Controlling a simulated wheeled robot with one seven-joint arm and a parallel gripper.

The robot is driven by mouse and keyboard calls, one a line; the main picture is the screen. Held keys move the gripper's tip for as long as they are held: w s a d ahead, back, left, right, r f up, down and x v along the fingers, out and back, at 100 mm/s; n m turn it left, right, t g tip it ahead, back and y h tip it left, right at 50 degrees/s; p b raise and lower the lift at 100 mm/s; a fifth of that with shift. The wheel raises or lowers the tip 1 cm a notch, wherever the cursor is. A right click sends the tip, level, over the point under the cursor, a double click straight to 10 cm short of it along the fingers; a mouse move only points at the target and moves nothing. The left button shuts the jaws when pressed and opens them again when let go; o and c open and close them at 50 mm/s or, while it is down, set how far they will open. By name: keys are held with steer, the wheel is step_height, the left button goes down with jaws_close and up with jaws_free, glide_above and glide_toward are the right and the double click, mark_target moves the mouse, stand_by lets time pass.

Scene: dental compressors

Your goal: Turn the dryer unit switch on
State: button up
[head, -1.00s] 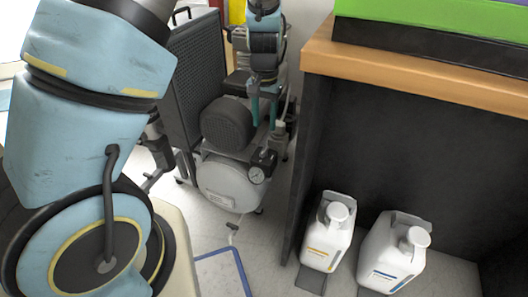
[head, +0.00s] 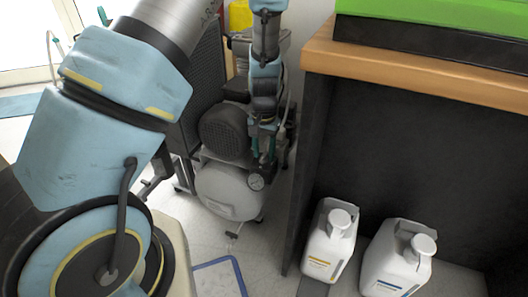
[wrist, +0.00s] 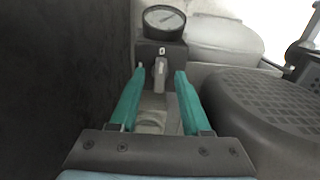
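The dryer unit switch is a small grey lever knob (wrist: 160,73) on a dark box (wrist: 150,52) under a round gauge (wrist: 164,20) in the wrist view. A "0" mark shows just above the knob, and the knob points up toward it. My gripper (wrist: 160,72) has two teal fingers, spread apart with nothing held. The fingertips lie on either side of the knob in the picture; I cannot tell whether they reach its depth. In the head view my gripper (head: 264,160) points down just above the gauge (head: 256,182), and the switch is hidden there.
A pale tank (head: 225,192) and a dark ribbed motor cover (head: 225,131) stand beside my gripper; the cover is close on the right in the wrist view (wrist: 265,105). A dark cabinet with a wooden top (head: 420,72) stands at right. Two white jugs (head: 330,240) (head: 397,262) stand at its foot.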

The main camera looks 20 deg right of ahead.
jaws_close()
steer(key=shift+r+n+p, duration=0.1)
steer(key=shift+n+p, duration=0.2)
steer(key=shift+p, duration=0.05)
stand_by(0.3)
steer(key=n+p, duration=0.2)
steer(key=shift+r+n+p, duration=0.15)
steer(key=shift+n+p, duration=0.15)
steer(key=shift+p, duration=0.05)
steer(key=n+p, duration=0.4)
steer(key=n, duration=0.1)
steer(key=n+p, duration=0.3)
steer(key=n, duration=0.2)
steer(key=shift+n+p, duration=0.4)
steer(key=shift+w+n+p, duration=0.1)
steer(key=shift+n+p, duration=0.9)
steer(key=shift+n, duration=0.9)
steer(key=shift+f, duration=0.2)
